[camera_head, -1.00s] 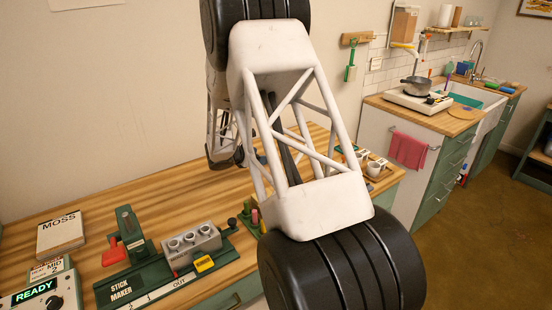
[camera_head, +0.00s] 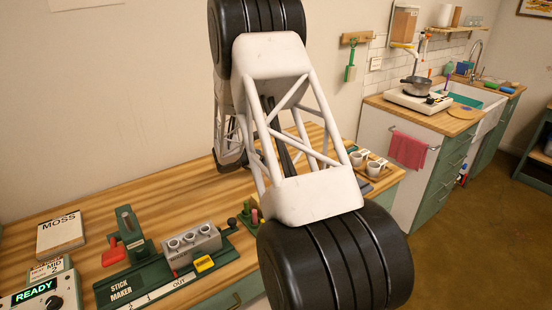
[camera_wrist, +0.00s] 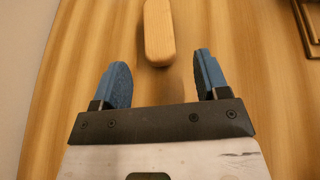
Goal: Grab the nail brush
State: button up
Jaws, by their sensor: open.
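A pale wooden bar with a rounded end (camera_wrist: 159,30), which looks like the back of the nail brush, lies on the wooden table at the top of the wrist view. Its bristles do not show, and its far end is cut off by the frame. My gripper (camera_wrist: 163,70) is open, with its two blue-padded fingers spread. The near end of the bar lies ahead of the gap, between the lines of the two fingers. Nothing is held. In the head view my arm hides the brush, and the fingers cannot be made out.
A dark-edged wooden tray or frame (camera_wrist: 305,25) is at the right of the wrist view. In the head view, the stick maker (camera_head: 165,265) and the MOSS book (camera_head: 60,235) are on the table at left. White cups (camera_head: 357,158) stand beyond my arm.

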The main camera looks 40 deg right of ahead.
dwell(0.3)
jog(key=shift+x, duration=2.65)
jog(key=shift+f, duration=0.1)
jog(key=c, duration=1)
jog(key=shift+r, duration=5.05)
